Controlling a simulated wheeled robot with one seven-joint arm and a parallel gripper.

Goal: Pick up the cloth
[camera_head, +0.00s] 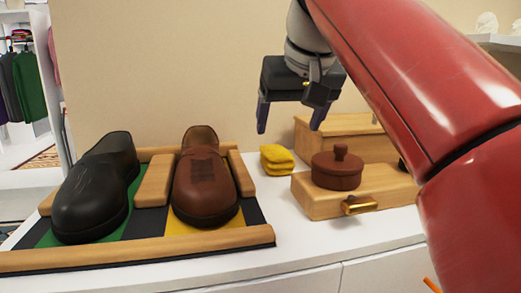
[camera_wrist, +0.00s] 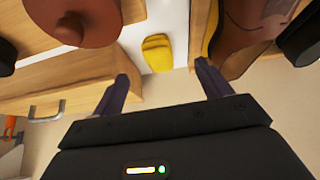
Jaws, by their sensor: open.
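The cloth (camera_head: 277,160) is yellow and folded into a small stack. It lies on the white top between the shoe tray and the wooden drawer box. It also shows in the wrist view (camera_wrist: 157,52), beyond the fingers and roughly between their lines. My gripper (camera_head: 290,129) is open and empty. It hangs above the cloth in the head view, with its fingers pointing down and apart from it. In the wrist view my gripper (camera_wrist: 165,82) has its two dark fingers spread wide.
A brown shoe (camera_head: 204,185) and a black shoe (camera_head: 92,195) sit in a wooden tray (camera_head: 140,259) left of the cloth. A lidded brown pot (camera_head: 337,172) stands on a wooden drawer box (camera_head: 320,203) at the right. White surface (camera_head: 275,203) is free in front of the cloth.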

